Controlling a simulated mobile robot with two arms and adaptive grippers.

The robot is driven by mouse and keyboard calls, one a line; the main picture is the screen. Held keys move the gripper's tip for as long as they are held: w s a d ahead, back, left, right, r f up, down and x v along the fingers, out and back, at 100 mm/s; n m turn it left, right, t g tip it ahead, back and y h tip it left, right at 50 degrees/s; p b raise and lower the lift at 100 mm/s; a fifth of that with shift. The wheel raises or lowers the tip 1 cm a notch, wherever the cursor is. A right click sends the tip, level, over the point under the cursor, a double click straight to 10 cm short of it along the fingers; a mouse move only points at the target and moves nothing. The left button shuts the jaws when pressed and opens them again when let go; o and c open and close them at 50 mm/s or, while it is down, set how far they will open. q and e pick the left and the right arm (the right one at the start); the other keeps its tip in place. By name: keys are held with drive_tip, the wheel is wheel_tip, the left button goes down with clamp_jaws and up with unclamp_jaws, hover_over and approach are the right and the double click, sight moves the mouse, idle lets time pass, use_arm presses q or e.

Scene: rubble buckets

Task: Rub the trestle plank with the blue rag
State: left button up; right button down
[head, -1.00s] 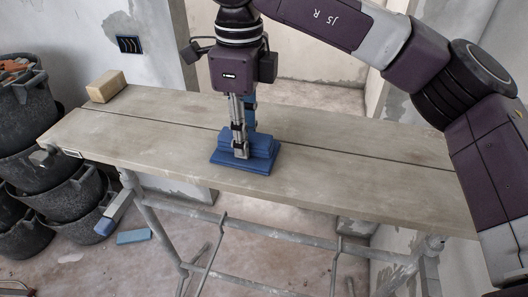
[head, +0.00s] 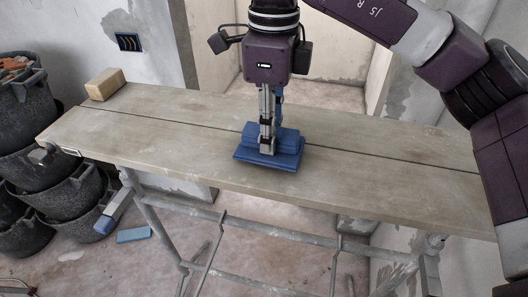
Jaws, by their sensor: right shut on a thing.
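The trestle plank (head: 380,185) is a long grey-brown board top with a dark seam along its length, on a metal trestle frame. The folded blue rag (head: 285,158) lies flat on it, a little right of the plank's left half. My right gripper (head: 268,146) points straight down and is shut on the rag's raised fold, with the rag against the plank. Part of the fold is hidden behind the fingers. My left gripper is not in view.
A tan block (head: 105,84) sits at the plank's far left end. Stacked black buckets (head: 65,190) with rubble stand at the left. A light-blue flat piece (head: 133,235) lies on the floor. The plank right of the rag is clear.

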drive_tip(key=shift+a, duration=0.15)
drive_tip(key=shift+r, duration=0.15)
wheel_tip(320, 180, up, 4)
drive_tip(key=p, duration=0.2)
drive_tip(key=shift+p, duration=0.4)
idle(0.3)
